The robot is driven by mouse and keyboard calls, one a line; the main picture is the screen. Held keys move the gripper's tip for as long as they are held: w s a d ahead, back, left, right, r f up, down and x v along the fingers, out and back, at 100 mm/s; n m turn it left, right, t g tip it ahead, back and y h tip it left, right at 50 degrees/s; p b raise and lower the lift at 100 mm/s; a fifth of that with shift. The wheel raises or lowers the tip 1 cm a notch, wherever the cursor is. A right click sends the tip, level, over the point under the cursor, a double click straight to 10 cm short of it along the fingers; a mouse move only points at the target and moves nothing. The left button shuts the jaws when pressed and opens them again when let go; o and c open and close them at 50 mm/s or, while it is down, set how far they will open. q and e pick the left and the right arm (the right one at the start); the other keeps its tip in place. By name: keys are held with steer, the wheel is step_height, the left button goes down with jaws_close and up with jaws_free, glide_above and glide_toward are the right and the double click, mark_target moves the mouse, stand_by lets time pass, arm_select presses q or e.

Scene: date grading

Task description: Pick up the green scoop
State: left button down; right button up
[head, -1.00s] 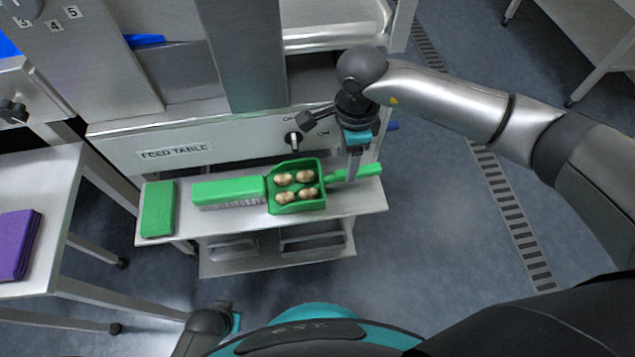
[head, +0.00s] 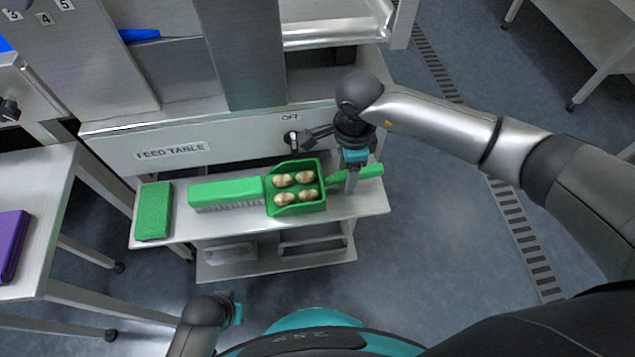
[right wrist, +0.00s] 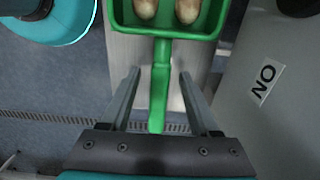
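The green scoop (head: 297,209) lies on the small steel shelf below the feed table, with several brown dates in its pan and its handle (head: 369,171) pointing right. My right gripper (head: 352,182) is down at the handle. In the right wrist view, the scoop handle (right wrist: 161,88) runs between the two fingers of the right gripper (right wrist: 155,88), with a gap on each side, so the gripper is open around it. My left gripper (head: 237,308) is low at the bottom of the head view, small, and its fingers cannot be made out.
A green brush (head: 225,191) lies left of the scoop, and a green pad (head: 153,211) is at the shelf's left end. The feed table front with its switch (head: 293,140) rises close behind. A purple pad (head: 11,243) is on the left table. Floor is open to the right.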

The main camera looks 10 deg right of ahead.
jaws_close()
steer(key=shift+d+r, duration=0.1)
stand_by(0.8)
